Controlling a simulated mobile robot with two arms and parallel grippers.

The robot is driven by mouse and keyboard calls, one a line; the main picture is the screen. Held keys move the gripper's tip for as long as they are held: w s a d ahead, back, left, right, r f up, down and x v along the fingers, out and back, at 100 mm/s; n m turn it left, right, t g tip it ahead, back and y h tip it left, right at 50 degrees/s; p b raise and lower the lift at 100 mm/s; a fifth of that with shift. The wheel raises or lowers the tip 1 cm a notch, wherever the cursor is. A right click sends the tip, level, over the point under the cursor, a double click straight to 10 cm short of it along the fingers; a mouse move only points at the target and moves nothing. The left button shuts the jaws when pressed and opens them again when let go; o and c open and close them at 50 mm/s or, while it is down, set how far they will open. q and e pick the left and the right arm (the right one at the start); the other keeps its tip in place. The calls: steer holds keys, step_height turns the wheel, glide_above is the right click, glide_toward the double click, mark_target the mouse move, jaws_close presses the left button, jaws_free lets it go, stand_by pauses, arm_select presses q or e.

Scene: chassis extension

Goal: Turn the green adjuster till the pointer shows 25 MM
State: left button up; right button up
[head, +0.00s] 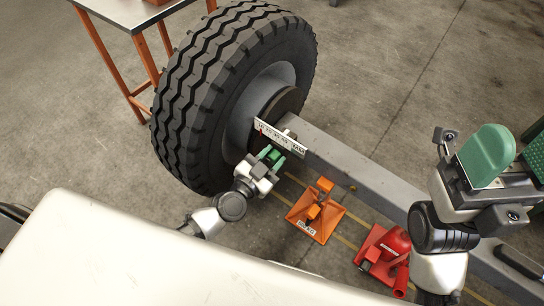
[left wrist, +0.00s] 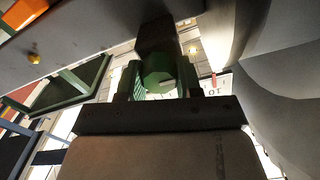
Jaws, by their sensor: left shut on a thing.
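The green adjuster (left wrist: 158,76) is between the fingers of my left gripper (left wrist: 160,85) in the left wrist view, and the gripper is shut on it. In the head view my left gripper (head: 270,156) is beside the wheel hub, just below the white scale plate (head: 280,137), and it mostly hides the adjuster. A small red pointer (left wrist: 213,79) shows by the scale in the left wrist view. The scale's printing is too small and partly covered to read where the pointer stands. My right gripper (head: 512,158) is raised at the right, open and empty.
A large tyre (head: 235,90) stands left of the grey beam (head: 360,168). An orange stand (head: 316,212) and a red jack (head: 384,250) are on the floor below the beam. An orange-legged table (head: 130,15) is at the upper left.

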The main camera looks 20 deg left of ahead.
arm_select(q)
steer(key=shift+n, duration=0.3)
